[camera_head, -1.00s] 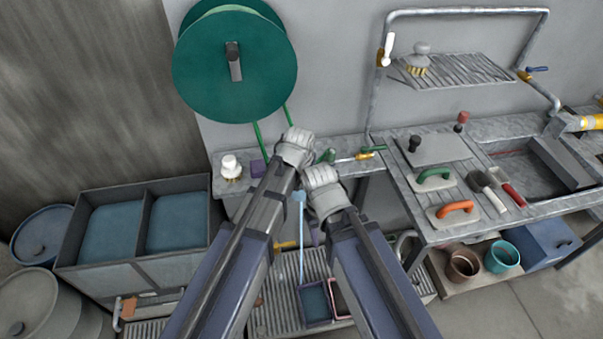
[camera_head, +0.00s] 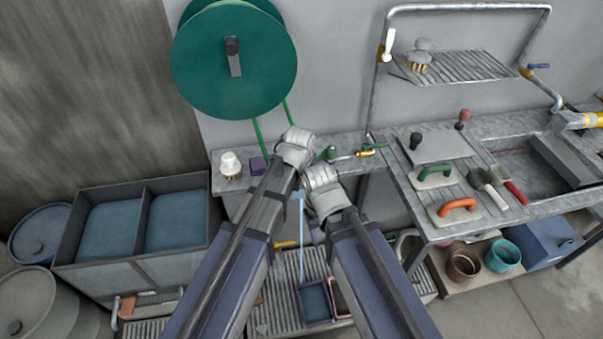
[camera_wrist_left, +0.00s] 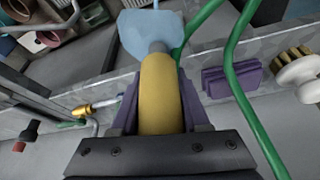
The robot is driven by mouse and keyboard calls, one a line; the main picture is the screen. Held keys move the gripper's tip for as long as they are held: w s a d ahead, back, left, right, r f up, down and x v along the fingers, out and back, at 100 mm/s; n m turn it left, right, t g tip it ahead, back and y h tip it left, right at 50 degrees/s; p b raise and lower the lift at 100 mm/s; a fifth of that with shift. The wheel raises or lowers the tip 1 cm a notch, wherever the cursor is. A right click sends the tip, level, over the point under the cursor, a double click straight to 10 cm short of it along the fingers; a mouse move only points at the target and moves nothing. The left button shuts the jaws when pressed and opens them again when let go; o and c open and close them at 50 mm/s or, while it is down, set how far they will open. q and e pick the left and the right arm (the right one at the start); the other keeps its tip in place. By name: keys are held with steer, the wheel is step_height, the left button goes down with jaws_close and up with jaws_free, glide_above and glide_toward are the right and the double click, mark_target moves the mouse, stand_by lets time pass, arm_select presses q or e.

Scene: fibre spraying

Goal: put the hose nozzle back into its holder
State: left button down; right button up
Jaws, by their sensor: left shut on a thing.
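My left gripper (camera_head: 296,134) is in front of the bench at the middle. In the left wrist view its purple fingers (camera_wrist_left: 158,112) are shut on a yellow cylindrical grip with a grey neck, which I take as the hose nozzle (camera_wrist_left: 160,85). A pale blue flat piece (camera_wrist_left: 150,30) shows past the neck; I cannot tell if it belongs to the nozzle. My right gripper (camera_head: 318,172) is close beside and below the left one; its fingertips are not clear. The green hose (camera_head: 260,142) hangs from the green reel (camera_head: 270,70). I cannot make out the holder.
A white-knobbed brush (camera_head: 230,165) and a purple sponge (camera_head: 258,166) stand on the bench left of my grippers. A brass fitting (camera_head: 365,154) is to the right. Trowels (camera_head: 433,178) and pots lie farther right. A two-part tank (camera_head: 130,225) stands at left.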

mark_target(301, 175)
arm_select(q)
steer(key=shift+f+b, duration=1.4)
steer(key=shift+f, duration=0.05)
steer(key=shift+c, duration=1.6)
jaws_free()
steer(key=shift+r, duration=0.15)
steer(key=p+v, duration=0.7)
steer(key=shift+s+r, duration=0.15)
steer(key=shift+r, duration=0.25)
steer(key=shift+f, duration=0.1)
